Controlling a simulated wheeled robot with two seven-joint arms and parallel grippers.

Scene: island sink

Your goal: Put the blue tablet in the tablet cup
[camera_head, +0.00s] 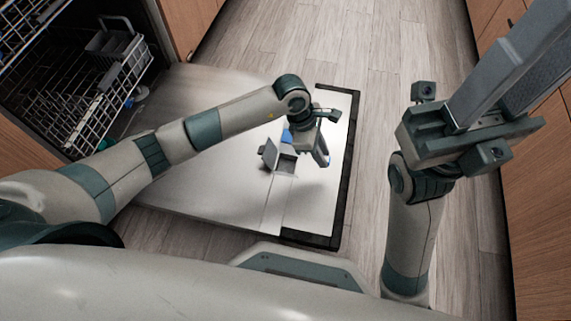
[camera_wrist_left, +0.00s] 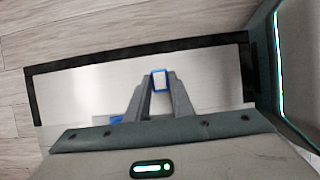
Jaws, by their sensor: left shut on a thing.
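The blue tablet, with a white face, shows between the fingertips of my left gripper (camera_wrist_left: 159,88) in the left wrist view (camera_wrist_left: 159,79). In the head view, my left gripper (camera_head: 322,152) is over the open dishwasher door, shut on the tablet (camera_head: 326,160). The tablet cup (camera_head: 286,164) is a small grey compartment on the door with its lid (camera_head: 268,152) raised. The gripper is just right of the cup, and the tablet appears outside it. My right gripper (camera_head: 525,65) is raised at the right, away from the door. Its fingertips are out of frame.
The open dishwasher door (camera_head: 215,185) has a dark edge strip (camera_head: 346,175). A wire rack with a grey basket (camera_head: 110,50) stands at upper left. Another blue patch (camera_head: 287,135) shows behind the cup. Wooden floor (camera_head: 385,60) lies beyond, with cabinets on both sides.

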